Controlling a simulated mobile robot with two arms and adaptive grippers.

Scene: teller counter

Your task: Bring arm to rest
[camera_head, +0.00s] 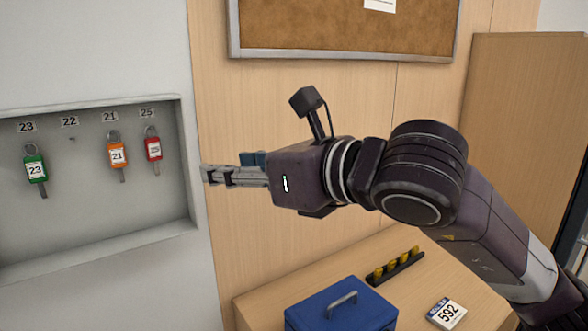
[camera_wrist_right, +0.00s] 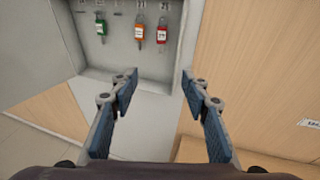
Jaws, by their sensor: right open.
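My right arm reaches in from the right in the head view. Its gripper (camera_head: 212,175) points left, in front of the wood panel near the right edge of the key cabinet. In the right wrist view the right gripper (camera_wrist_right: 158,82) is open, with nothing between its fingers. My left gripper is not in view.
A recessed key cabinet (camera_head: 90,101) holds a green key tag (camera_head: 35,169), an orange key tag (camera_head: 117,155) and a red key tag (camera_head: 153,149); the hook under label 22 is empty. Below my arm, a counter (camera_head: 262,306) bears a blue cash box (camera_head: 335,310), a black holder (camera_head: 398,269) and a 592 card (camera_head: 447,313).

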